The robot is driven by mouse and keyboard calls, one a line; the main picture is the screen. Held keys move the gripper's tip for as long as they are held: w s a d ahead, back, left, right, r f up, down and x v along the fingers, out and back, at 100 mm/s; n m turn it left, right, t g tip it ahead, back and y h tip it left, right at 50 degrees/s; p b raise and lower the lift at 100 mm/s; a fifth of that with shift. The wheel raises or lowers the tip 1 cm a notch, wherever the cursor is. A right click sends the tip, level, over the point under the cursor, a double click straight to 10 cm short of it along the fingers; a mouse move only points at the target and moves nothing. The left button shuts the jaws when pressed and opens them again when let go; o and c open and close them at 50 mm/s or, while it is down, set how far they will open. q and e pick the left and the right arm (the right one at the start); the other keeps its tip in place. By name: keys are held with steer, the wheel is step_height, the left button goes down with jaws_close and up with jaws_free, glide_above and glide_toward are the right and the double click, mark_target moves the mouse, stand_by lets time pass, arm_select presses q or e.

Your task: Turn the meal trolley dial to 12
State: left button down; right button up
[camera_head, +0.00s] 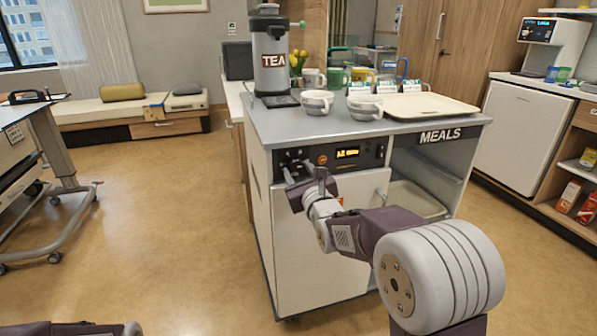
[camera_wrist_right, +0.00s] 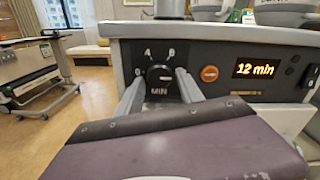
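The meal trolley (camera_head: 305,240) stands in front of me, with a dark control panel along its upper front. In the right wrist view the black dial (camera_wrist_right: 159,78) has numbers around it and a pale mark at its lower side. The orange display (camera_wrist_right: 255,69) reads "12 min"; it also shows in the head view (camera_head: 347,153). My right gripper (camera_wrist_right: 159,80) is at the panel, its two grey fingers apart on either side of the dial, with small gaps showing. In the head view the fingers partly hide the dial. My left gripper is out of view.
The trolley top carries a tea urn (camera_head: 271,60), two white cups (camera_head: 316,103) and a cream tray (camera_head: 425,105). An orange button (camera_wrist_right: 209,74) sits right of the dial. An open shelf is at the trolley's right.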

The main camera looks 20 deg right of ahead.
steer(key=shift+o, duration=0.4)
steer(key=shift+r, duration=0.1)
steer(key=shift+s, duration=0.35)
steer(key=s+p, duration=0.2)
steer(key=s, duration=0.6)
steer(key=shift+s+d, duration=0.15)
steer(key=shift+s, duration=0.05)
